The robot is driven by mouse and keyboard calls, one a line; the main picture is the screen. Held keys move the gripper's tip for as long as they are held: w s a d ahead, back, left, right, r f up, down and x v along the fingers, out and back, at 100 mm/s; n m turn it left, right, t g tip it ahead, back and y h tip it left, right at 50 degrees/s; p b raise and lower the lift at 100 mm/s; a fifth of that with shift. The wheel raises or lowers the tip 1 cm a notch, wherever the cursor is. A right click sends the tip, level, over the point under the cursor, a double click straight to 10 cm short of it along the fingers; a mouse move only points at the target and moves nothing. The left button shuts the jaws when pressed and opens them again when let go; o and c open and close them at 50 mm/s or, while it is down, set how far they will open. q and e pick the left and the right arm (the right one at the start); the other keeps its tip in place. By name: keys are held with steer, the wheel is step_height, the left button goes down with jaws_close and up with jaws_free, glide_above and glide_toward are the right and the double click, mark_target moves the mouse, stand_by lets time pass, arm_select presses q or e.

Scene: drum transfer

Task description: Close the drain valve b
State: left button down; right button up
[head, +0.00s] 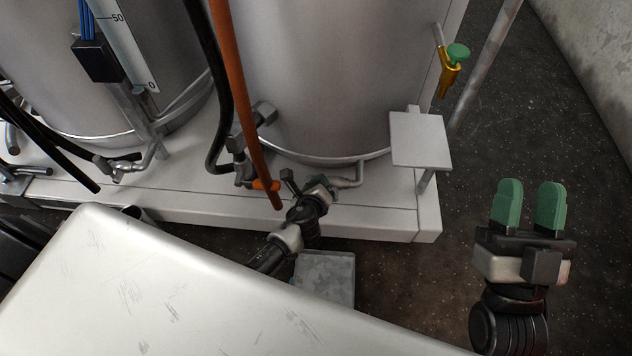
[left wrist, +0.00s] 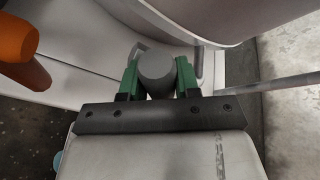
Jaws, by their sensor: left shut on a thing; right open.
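The right steel drum (head: 310,80) has a drain fitting low at its front, with a short orange handle (head: 266,185) and a thin grey outlet pipe (head: 350,178). I take this fitting for drain valve b, but no label is readable. My left gripper (head: 320,182) reaches in at this fitting, right of the orange handle. In the left wrist view its green fingers close on both sides of a grey rounded part (left wrist: 157,68). An orange part (left wrist: 16,40) shows at the left there, apart from the fingers. My right gripper (head: 531,207) is open and empty over the dark floor.
A long orange rod (head: 232,75) and a black hose (head: 211,70) run down beside the fitting. A square plate (head: 420,138) and a brass valve with green knob (head: 455,60) stand at right. Another drum (head: 60,80) is at left. Floor at right is clear.

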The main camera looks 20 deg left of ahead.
arm_select(q)
steer(key=shift+w+d+r+m+y+p, duration=0.15)
steer(key=shift+d+r+m+y+p, duration=0.4)
steer(key=shift+m+p, duration=0.2)
steer(key=shift+w+d+r+m+g+y+p, duration=0.15)
steer(key=shift+d+m+g+y+p, duration=0.1)
steer(key=shift+d+m+y+p, duration=0.2)
steer(key=shift+w+d+r+m+g+y+p, duration=0.15)
steer(key=shift+d+m+g+y+p, duration=0.15)
steer(key=shift+d+m, duration=0.25)
steer(key=shift+w+d+m+y, duration=0.1)
steer(key=shift+d+m+y, duration=0.4)
steer(key=shift+m, duration=0.05)
steer(key=shift+d+m+y, duration=0.3)
arm_select(e)
step_height(320, 180, down, 11)
steer(key=w+d+g+h, duration=0.1)
steer(key=g+h, duration=0.2)
steer(key=g, duration=0.7)
steer(key=shift+w+d+g+h, duration=0.25)
steer(key=shift+d+g+h, duration=0.05)
arm_select(q)
steer(key=c, duration=0.8)
jaws_free()
steer(key=shift+w, duration=0.1)
arm_select(e)
steer(key=shift+f, duration=0.1)
arm_select(q)
steer(key=shift+p, duration=0.3)
